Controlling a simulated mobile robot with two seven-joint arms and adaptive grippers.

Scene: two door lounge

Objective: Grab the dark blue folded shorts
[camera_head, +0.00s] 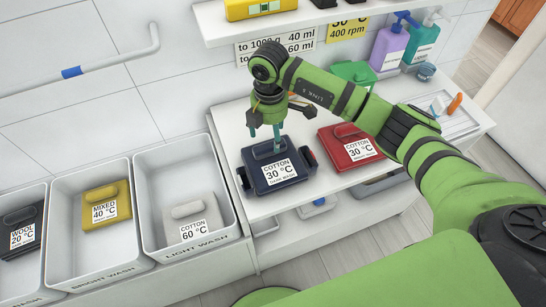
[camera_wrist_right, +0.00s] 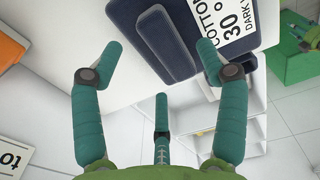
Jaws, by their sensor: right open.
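The dark blue folded shorts (camera_head: 262,180) lie flat on the white shelf top, with a raised ridge on top and a white label reading COTTON 30 °C. In the right wrist view the shorts (camera_wrist_right: 185,63) fill the top middle, with the ridge between my fingers. My right gripper (camera_head: 266,137) hangs above the rear part of the shorts, fingers pointing down. In the right wrist view its three fingers (camera_wrist_right: 161,72) are spread and empty; whether any touches the cloth I cannot tell. My left gripper is not in view.
A red folded item (camera_head: 338,157) lies right of the shorts. Left stand grey bins holding a light grey item (camera_head: 190,230), a yellow one (camera_head: 106,206) and a dark one (camera_head: 20,238). A green container (camera_head: 353,73), bottles (camera_head: 389,45) and a tray (camera_head: 462,124) stand to the right. An upper shelf (camera_head: 290,22) overhangs behind.

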